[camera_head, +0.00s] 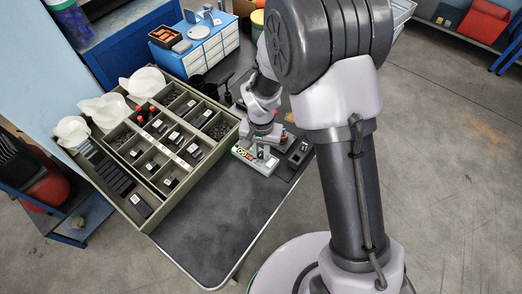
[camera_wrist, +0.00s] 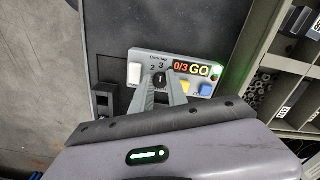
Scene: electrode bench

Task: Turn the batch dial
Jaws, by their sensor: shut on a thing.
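The batch dial (camera_wrist: 160,78) is a small dark knob on a light grey counter panel (camera_wrist: 146,56), with the numbers 2 and 3 printed near it and a 1 on or by it. My gripper (camera_wrist: 163,84) is closed around the dial, one finger on each side. The panel's display reads 0/3 and GO, with a green light glowing at its right end. In the head view the panel (camera_head: 240,154) sits on the dark bench, and my gripper (camera_head: 262,158) is over it. The dial is hidden there.
A compartment tray (camera_head: 147,222) with black parts and red-topped items stands left of the panel. A blue button (camera_wrist: 206,90), a yellow button (camera_wrist: 184,86) and a white switch (camera_wrist: 135,73) are close to the fingers. A dark device (camera_head: 298,152) lies right of the panel. The front bench is clear.

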